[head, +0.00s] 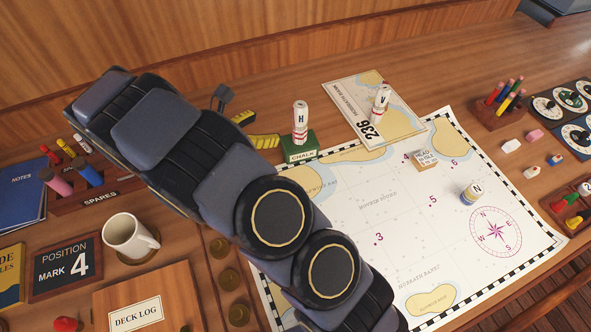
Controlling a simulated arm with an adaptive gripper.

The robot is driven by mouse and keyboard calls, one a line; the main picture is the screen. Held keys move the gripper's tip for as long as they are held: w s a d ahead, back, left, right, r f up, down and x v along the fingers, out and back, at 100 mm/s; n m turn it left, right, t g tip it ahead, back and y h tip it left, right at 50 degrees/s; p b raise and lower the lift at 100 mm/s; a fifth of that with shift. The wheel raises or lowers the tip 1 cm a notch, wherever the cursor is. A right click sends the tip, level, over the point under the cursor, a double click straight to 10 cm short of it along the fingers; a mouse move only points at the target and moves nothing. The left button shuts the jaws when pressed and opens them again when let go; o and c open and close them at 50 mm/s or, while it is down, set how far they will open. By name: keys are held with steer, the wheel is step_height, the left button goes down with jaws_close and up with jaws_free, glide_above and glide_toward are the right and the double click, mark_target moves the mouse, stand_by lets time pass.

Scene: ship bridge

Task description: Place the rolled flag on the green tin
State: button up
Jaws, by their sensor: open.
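A green tin (299,156) labelled CHALK sits at the upper left edge of the large chart. Similar rolls marked V (380,99) and N (471,193) stand on the small chart and the large chart. I cannot tell which roll is the named flag. My arm crosses the left and middle of the head view. My gripper cannot be made out, so its place relative to the rolls and tin is hidden.
The large chart (385,215) has a small block (426,160) on it. A pencil holder (499,115) and dials stand at right. At left are the spares rack (99,203), a mug (127,237) and the deck log (137,315). Much of the chart is clear.

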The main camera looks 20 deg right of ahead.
steer(key=s+d+r+m+g+y, duration=0.2)
steer(key=s+d+r+m+g, duration=0.15)
steer(key=s+r+m, duration=0.35)
steer(key=s+d+r+m+g+y, duration=0.25)
steer(key=s+d+m, duration=0.2)
steer(key=s, duration=0.45)
steer(key=s+a+r+m+y, duration=0.2)
steer(key=s+a+m+y, duration=0.2)
steer(key=s, duration=0.3)
steer(key=s+a+r+m+y, duration=0.2)
steer(key=s+a+m+y, duration=0.2)
steer(key=s, duration=0.4)
steer(key=shift+a+r+m, duration=0.15)
steer(key=shift+a+m, duration=0.55)
steer(key=shift+m, duration=0.55)
